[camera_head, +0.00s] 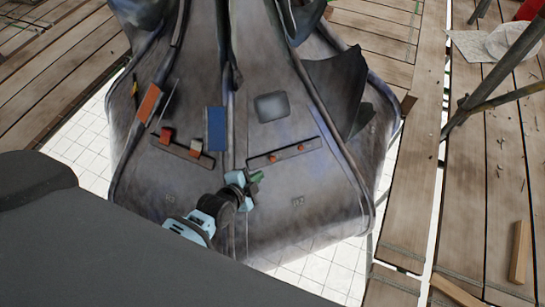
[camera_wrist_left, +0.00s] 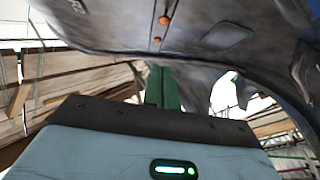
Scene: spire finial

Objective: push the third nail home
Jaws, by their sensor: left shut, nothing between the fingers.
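Two orange nail heads, one (camera_head: 272,157) nearer the left and one (camera_head: 301,148) further right, stand on a dark strip (camera_head: 286,153) on the grey spire. They also show in the left wrist view, as an upper head (camera_wrist_left: 163,20) and a lower head (camera_wrist_left: 157,41). I cannot tell which nail is the third. My left gripper (camera_head: 256,177) is shut and empty, its green fingertips just below the strip's left end. In the left wrist view the shut fingers (camera_wrist_left: 162,88) point toward the strip, apart from both heads. My right gripper is not in view.
A second strip (camera_head: 182,147) on the left face carries a red block (camera_head: 167,135) and a pale-and-red block (camera_head: 196,147). A blue plate (camera_head: 216,129), an orange bar (camera_head: 149,104) and a grey patch (camera_head: 271,106) lie above. Plank decking (camera_head: 405,225) and poles (camera_head: 505,65) flank the spire.

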